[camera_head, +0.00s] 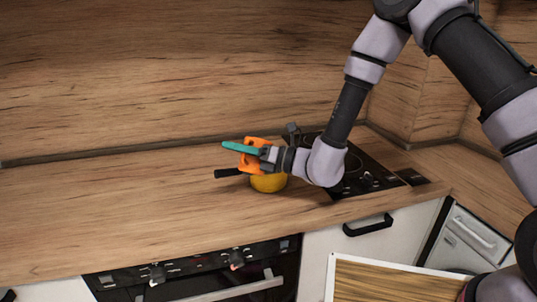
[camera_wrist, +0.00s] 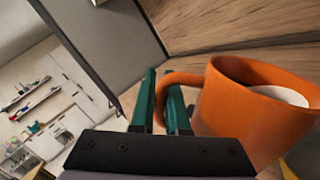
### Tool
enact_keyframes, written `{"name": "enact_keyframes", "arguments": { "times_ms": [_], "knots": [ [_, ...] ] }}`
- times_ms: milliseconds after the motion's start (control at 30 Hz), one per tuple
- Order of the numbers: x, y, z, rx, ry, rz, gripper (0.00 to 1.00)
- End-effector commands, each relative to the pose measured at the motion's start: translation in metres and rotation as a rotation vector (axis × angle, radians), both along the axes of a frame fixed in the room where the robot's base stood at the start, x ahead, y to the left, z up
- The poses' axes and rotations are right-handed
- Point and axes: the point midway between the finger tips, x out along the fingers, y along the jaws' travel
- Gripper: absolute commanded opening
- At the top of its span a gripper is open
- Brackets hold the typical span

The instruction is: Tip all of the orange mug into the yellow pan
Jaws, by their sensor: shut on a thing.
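The orange mug (camera_wrist: 250,110) is held by my gripper (camera_wrist: 163,98), whose green fingers are shut on its handle. Something white shows inside the mug in the wrist view. In the head view the orange mug (camera_head: 249,163) is partly hidden behind my gripper (camera_head: 240,148). The mug is above the yellow pan (camera_head: 268,183), which stands on the counter with its dark handle pointing left. The pan's inside is hidden by the mug and gripper. I cannot tell exactly how far the mug is tilted.
A black cooktop (camera_head: 365,174) lies to the right of the pan, partly behind my arm. The wooden counter (camera_head: 110,215) is clear to the left. The oak splashback (camera_head: 180,75) rises behind. An oven (camera_head: 200,275) and white cabinets are below the front edge.

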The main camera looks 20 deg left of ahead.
Motion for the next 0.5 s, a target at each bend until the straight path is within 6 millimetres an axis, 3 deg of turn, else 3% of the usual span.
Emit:
{"name": "enact_keyframes", "arguments": {
  "times_ms": [500],
  "knots": [
    [0.0056,-0.0004,0.0016,0.011,0.069,0.0,0.0]
  ]
}}
